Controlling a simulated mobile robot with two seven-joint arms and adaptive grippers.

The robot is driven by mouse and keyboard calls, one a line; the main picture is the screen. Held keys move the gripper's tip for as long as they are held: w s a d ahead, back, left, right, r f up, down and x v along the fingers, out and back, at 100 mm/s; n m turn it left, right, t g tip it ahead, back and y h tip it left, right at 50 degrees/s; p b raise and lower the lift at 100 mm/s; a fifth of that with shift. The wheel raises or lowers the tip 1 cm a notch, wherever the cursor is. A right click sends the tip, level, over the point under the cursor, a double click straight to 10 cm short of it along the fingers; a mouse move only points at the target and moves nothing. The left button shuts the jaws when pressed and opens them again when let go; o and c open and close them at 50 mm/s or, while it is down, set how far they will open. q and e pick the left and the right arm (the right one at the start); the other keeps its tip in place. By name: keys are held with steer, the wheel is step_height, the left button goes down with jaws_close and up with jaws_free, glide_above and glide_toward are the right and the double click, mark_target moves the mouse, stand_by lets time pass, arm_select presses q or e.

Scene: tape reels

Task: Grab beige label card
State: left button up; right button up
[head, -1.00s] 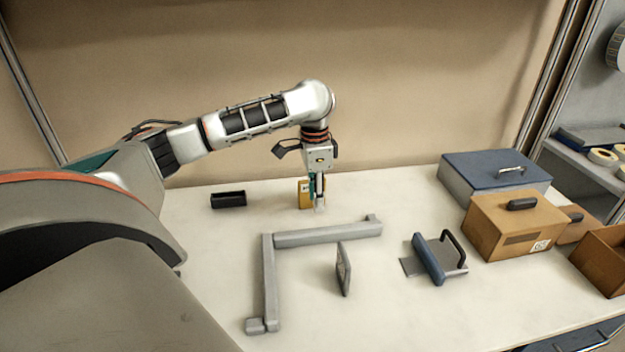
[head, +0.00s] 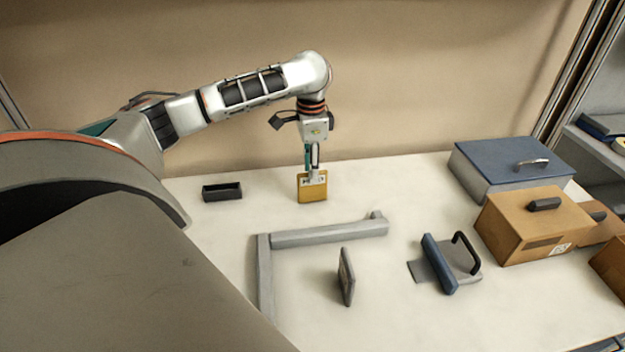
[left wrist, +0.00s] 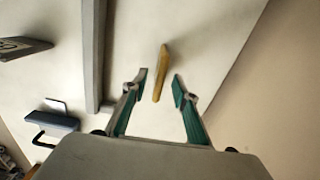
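A mustard-tan card (head: 312,193) with a small pale label near its top stands upright at the back of the table; it is the nearest match to the beige label card. My left gripper (head: 314,178) points down at the card's upper part, overlapping it in the head view. In the left wrist view the card (left wrist: 160,75) shows edge-on between the two fingertips of the left gripper (left wrist: 161,77), with a gap on each side. The fingers are open, and no contact shows. My right gripper is in neither view.
A black open holder (head: 222,191) lies left of the card. A grey L-shaped rail (head: 330,233) and a grey upright plate (head: 346,277) are in front. A blue-grey handled piece (head: 440,264), blue case (head: 512,162) and cardboard box (head: 530,225) stand right.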

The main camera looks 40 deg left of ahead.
mark_target(312, 187)
arm_select(q)
steer(key=shift+w+d+f, duration=0.1)
steer(key=shift+w+f, duration=0.05)
steer(key=shift+f, duration=1.7)
jaws_close()
steer(key=shift+r, duration=0.1)
